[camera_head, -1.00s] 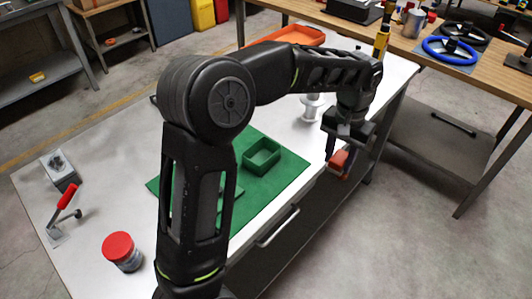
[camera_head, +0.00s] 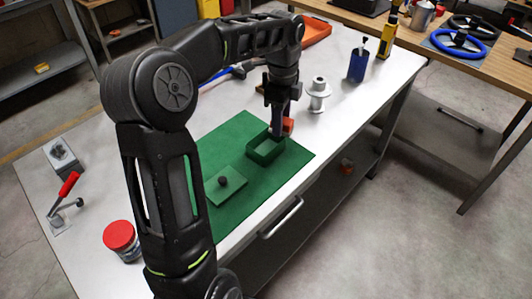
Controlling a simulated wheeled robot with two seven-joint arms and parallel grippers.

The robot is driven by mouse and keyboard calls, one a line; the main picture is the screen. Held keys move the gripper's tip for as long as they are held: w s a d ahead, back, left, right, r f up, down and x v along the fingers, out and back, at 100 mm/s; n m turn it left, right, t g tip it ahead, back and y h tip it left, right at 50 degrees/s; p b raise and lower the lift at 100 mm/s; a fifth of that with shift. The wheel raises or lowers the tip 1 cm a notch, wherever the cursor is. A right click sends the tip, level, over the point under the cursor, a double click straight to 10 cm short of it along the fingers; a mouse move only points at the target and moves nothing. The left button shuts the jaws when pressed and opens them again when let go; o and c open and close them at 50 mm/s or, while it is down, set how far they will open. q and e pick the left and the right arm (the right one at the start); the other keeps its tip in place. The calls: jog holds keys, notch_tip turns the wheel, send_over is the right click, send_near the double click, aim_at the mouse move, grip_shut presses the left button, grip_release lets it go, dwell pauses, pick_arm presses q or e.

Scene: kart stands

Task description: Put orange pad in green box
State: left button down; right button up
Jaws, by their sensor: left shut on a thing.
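The green box (camera_head: 264,158) is open-topped and stands on a green mat (camera_head: 262,191). My left gripper (camera_head: 277,130) points down over the back right of the box, shut on the orange pad (camera_head: 288,125). The pad shows on the right side of the fingers, at about the box's back right rim. I cannot tell whether it touches the rim. The fingers hide part of the pad and the box's back edge. My right gripper is not in view.
A green lid with a dark knob (camera_head: 223,183) lies on the mat left of the box. A white spool (camera_head: 318,95) and a blue bottle (camera_head: 358,64) stand behind on the white table. A red-lidded jar (camera_head: 121,240) stands front left. An orange tray (camera_head: 316,32) lies at the back.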

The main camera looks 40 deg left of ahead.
pick_arm(q)
jog(key=a+m, duration=0.1)
jog(key=s+a+m, duration=0.1)
jog(key=a+m, duration=0.1)
jog(key=shift+s+a+r+m, duration=0.3)
jog(key=shift+a+r, duration=0.05)
send_over(266, 152)
jog(key=shift+f, duration=2.55)
notch_tip(266, 152, down, 5)
jog(key=c, duration=1.1)
grip_release()
jog(key=shift+c, duration=0.2)
notch_tip(266, 152, up, 12)
